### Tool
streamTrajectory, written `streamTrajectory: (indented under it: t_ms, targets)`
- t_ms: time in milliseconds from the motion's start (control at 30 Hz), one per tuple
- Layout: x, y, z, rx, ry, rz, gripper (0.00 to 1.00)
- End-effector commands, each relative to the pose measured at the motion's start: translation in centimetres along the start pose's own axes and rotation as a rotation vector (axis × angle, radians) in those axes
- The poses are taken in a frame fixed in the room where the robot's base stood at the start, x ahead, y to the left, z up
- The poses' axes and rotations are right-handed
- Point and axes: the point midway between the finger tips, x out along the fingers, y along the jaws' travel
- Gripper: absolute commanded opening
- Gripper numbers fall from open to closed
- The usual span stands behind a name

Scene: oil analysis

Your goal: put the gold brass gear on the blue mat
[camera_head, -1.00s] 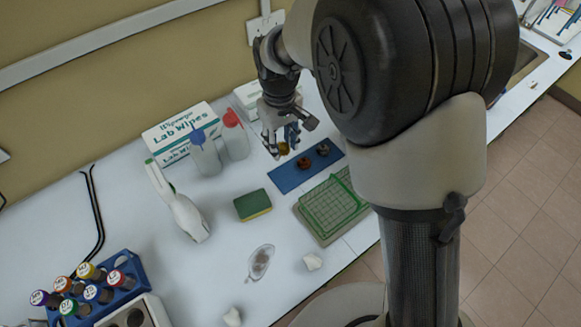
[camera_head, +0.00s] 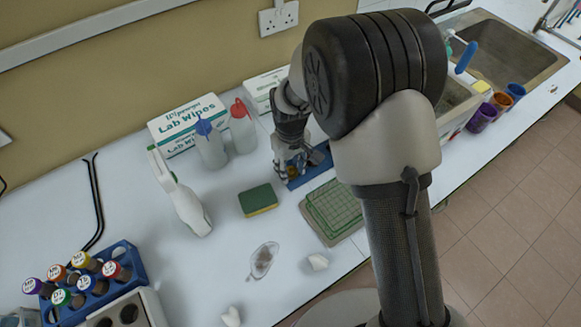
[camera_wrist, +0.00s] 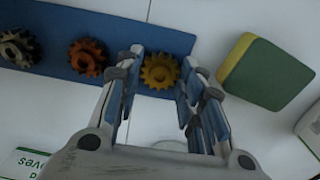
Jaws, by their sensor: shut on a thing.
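The gold brass gear (camera_wrist: 160,71) is between the fingertips of my gripper (camera_wrist: 162,60) in the wrist view. My gripper, also in the head view (camera_head: 292,170), is shut on it. The gear overlaps the near end of the blue mat (camera_wrist: 115,27); I cannot tell whether it touches the mat or is just above it. An orange-brown gear (camera_wrist: 88,57) and a dark grey gear (camera_wrist: 18,50) lie on the mat, in a row to the left of the gold one. In the head view my gripper hides much of the blue mat (camera_head: 322,163).
A green and yellow sponge (camera_head: 258,200) lies close by; it is right of my gripper in the wrist view (camera_wrist: 268,73). A green gridded mat (camera_head: 335,207) lies in front. Two bottles (camera_head: 211,145) and a Lab Wipes box (camera_head: 180,122) stand to the left.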

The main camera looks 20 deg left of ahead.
Motion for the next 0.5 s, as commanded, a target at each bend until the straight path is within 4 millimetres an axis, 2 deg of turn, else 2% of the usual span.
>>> streamTrajectory:
  t_ms: [233,267,500]
  targets:
    - [0.28,0.01,-0.03,0.000,0.001,0.000,0.07]
    - [0.32,0.00,-0.01,0.000,0.000,0.000,0.36]
    - [0.22,0.00,-0.01,0.000,0.000,0.000,0.52]
